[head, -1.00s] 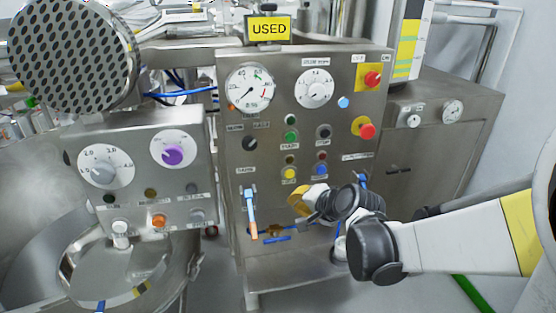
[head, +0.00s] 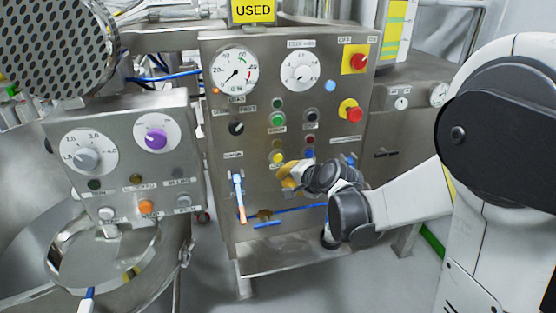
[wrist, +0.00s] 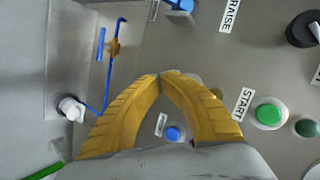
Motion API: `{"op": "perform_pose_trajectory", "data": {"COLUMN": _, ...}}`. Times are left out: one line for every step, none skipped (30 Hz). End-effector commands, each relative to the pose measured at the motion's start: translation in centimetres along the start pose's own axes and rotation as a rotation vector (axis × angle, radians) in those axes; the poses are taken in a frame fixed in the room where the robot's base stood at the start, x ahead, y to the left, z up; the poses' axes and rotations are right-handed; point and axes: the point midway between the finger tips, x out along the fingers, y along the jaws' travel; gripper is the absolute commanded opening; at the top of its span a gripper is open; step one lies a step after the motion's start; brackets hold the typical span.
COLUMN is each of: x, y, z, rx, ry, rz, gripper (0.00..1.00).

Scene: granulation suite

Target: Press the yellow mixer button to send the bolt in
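The yellow button (head: 277,158) is on the front of the steel control panel, below the green START button (head: 277,119). It is left of a blue button (head: 307,154), which shows between my fingers in the wrist view (wrist: 172,134). My gripper (head: 282,168) has curved yellow fingers, just below and right of the yellow button in the head view. In the wrist view my gripper's fingertips (wrist: 161,75) meet, with nothing seen between them. A finger there covers most of the yellow button's area, so contact cannot be told. I cannot make out a bolt.
Two red knobs on yellow plates, the upper (head: 357,62) and the lower (head: 350,110), sit on the panel's right. A blue-and-orange lever (head: 238,197) hangs lower left. A second control box (head: 125,170) and a steel bowl (head: 105,268) stand at left.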

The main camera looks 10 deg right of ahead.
Motion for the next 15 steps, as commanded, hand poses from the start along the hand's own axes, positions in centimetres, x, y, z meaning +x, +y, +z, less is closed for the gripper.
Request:
{"op": "perform_pose_trajectory", "data": {"x": 0.7, "y": -0.3, "z": -0.3, "rx": 0.0, "ry": 0.0, "rz": 0.0, "gripper": 0.0}}
{"op": "perform_pose_trajectory", "data": {"x": 1.0, "y": -0.5, "z": -0.5, "rx": 0.0, "ry": 0.0, "rz": 0.0, "gripper": 0.0}}
{"op": "perform_pose_trajectory", "data": {"x": 1.4, "y": -0.7, "z": -0.7, "rx": 0.0, "ry": 0.0, "rz": 0.0, "gripper": 0.0}}
{"op": "perform_pose_trajectory", "data": {"x": 1.8, "y": -0.9, "z": -0.9, "rx": 0.0, "ry": 0.0, "rz": 0.0, "gripper": 0.0}}
{"op": "perform_pose_trajectory", "data": {"x": 2.1, "y": -1.1, "z": -1.1, "rx": 0.001, "ry": 0.0, "rz": 0.0, "gripper": 0.0}}
{"op": "perform_pose_trajectory", "data": {"x": 2.4, "y": -1.2, "z": -1.3, "rx": 0.001, "ry": 0.0, "rz": 0.0, "gripper": 0.0}}
{"op": "perform_pose_trajectory", "data": {"x": 2.6, "y": -1.4, "z": -1.4, "rx": 0.001, "ry": 0.0, "rz": 0.0, "gripper": 0.0}}
{"op": "perform_pose_trajectory", "data": {"x": 2.9, "y": -1.5, "z": -1.5, "rx": 0.001, "ry": 0.0, "rz": 0.0, "gripper": 0.0}}
{"op": "perform_pose_trajectory", "data": {"x": 3.1, "y": -1.6, "z": -1.7, "rx": 0.001, "ry": 0.0, "rz": 0.0, "gripper": 0.0}}
{"op": "perform_pose_trajectory", "data": {"x": 3.3, "y": -1.7, "z": -1.8, "rx": 0.001, "ry": 0.0, "rz": 0.0, "gripper": 0.0}}
{"op": "perform_pose_trajectory", "data": {"x": 3.5, "y": -1.8, "z": -1.9, "rx": 0.001, "ry": 0.0, "rz": 0.0, "gripper": 0.0}}
{"op": "perform_pose_trajectory", "data": {"x": 3.6, "y": -1.9, "z": -1.9, "rx": 0.001, "ry": 0.0, "rz": 0.0, "gripper": 0.0}}
{"op": "perform_pose_trajectory", "data": {"x": 3.7, "y": -2.0, "z": -2.0, "rx": 0.001, "ry": 0.0, "rz": 0.0, "gripper": 0.0}}
{"op": "perform_pose_trajectory", "data": {"x": 3.8, "y": -2.0, "z": -2.0, "rx": 0.001, "ry": 0.0, "rz": 0.0, "gripper": 0.0}}
{"op": "perform_pose_trajectory", "data": {"x": 3.9, "y": -2.1, "z": -2.1, "rx": 0.001, "ry": 0.0, "rz": 0.0, "gripper": 0.0}}
